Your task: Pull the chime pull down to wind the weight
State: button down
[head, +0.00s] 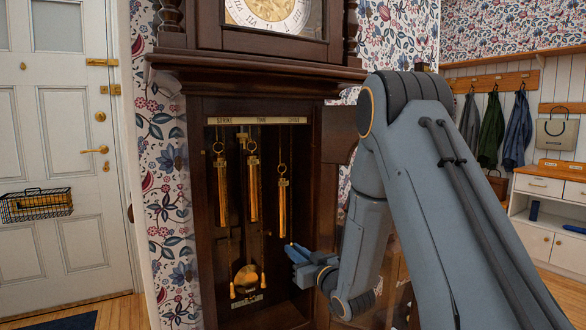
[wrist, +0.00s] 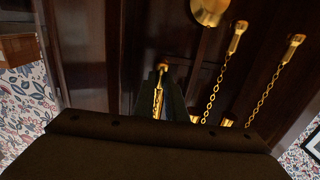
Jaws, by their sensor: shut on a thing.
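The tall dark clock case (head: 195,210) stands open, with three brass weights inside under a label strip (head: 257,120). The right weight (head: 283,207) hangs under the third label, a little lower than the middle weight (head: 253,190). My gripper (head: 292,250) is inside the case, below and right of the right weight. In the wrist view, my gripper (wrist: 160,92) is shut on the chime pull (wrist: 162,67); its gold end shows at the fingertips and its chain runs between the fingers. In the head view the held pull is hidden by the gripper.
The two other pulls, left (head: 233,290) and middle (head: 263,283), hang free left of my gripper. The round pendulum bob (head: 245,278) hangs near them. The case's right frame and open door (head: 338,135) stand close to my arm. A white door (head: 60,190) is at the left.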

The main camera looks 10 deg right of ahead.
notch_tip(320, 180, down, 8)
jog(key=b, duration=0.4)
jog(key=c, duration=2.2)
grip_release()
jog(key=shift+s+f+b, duration=0.1)
jog(key=shift+f+b, duration=0.1)
jog(key=shift+b, duration=0.1)
jog(key=o, duration=0.5)
jog(key=shift+r, duration=0.2)
jog(key=shift+p+v, duration=1.55)
jog(key=shift+v, duration=4.4)
jog(key=shift+r, duration=0.15)
